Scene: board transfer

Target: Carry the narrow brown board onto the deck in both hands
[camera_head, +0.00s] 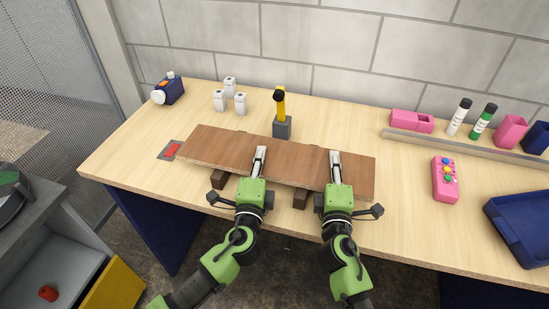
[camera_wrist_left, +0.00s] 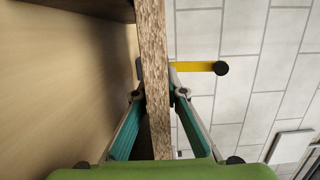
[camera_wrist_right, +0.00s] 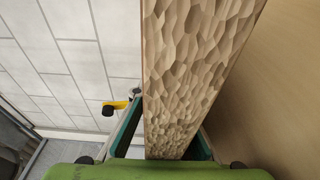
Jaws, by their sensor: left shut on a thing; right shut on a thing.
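The narrow brown board (camera_head: 300,165) lies flat and lengthwise across the table, its right end a little nearer to me. My left gripper (camera_head: 260,157) and my right gripper (camera_head: 335,160) are both shut on its near long edge, left of and right of its middle. In the left wrist view the board's rough edge (camera_wrist_left: 155,60) sits between the teal fingers. In the right wrist view the edge (camera_wrist_right: 190,60) hides much of the fingers. Two dark brown blocks, left (camera_head: 219,179) and right (camera_head: 300,198), show under the near edge. I cannot tell whether the board touches them. I cannot make out the deck for certain.
A grey plate with a red patch (camera_head: 172,150) shows by the board's left end. A yellow-topped post on a grey base (camera_head: 282,127) stands close behind the board. White bottles (camera_head: 240,104) stand back left. A pink button box (camera_head: 445,180) and blue tray (camera_head: 520,225) are right.

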